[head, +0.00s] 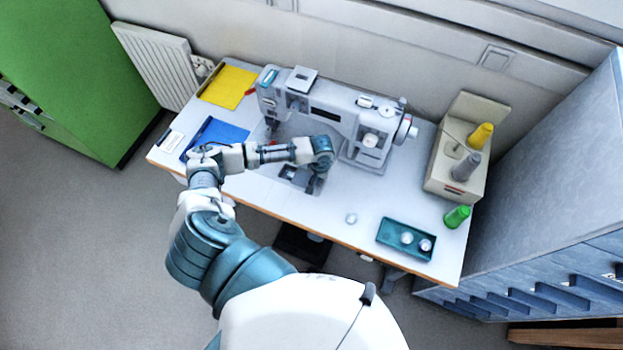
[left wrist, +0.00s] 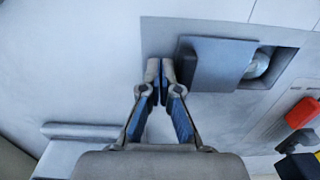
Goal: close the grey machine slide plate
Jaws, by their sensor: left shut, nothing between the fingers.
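The grey slide plate (left wrist: 222,64) lies beside my left gripper (left wrist: 160,70) in the left wrist view. To its right, part of a dark opening shows, with a round silvery bobbin (left wrist: 258,64) inside. The gripper is shut and empty. Its fingertips are just left of the plate's left edge; whether they touch it I cannot tell. In the head view my left gripper (head: 314,184) points down at the table in front of the white sewing machine (head: 330,115). The plate area there is small and partly hidden by my arm. My right gripper is not in view.
A red part (left wrist: 302,112) and a black part stand right of the opening. On the table (head: 300,215) are a blue cloth (head: 222,132), a yellow cloth (head: 228,86), a loose bobbin (head: 351,218), a teal tray (head: 389,236), a green spool (head: 457,216) and a thread stand (head: 440,180).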

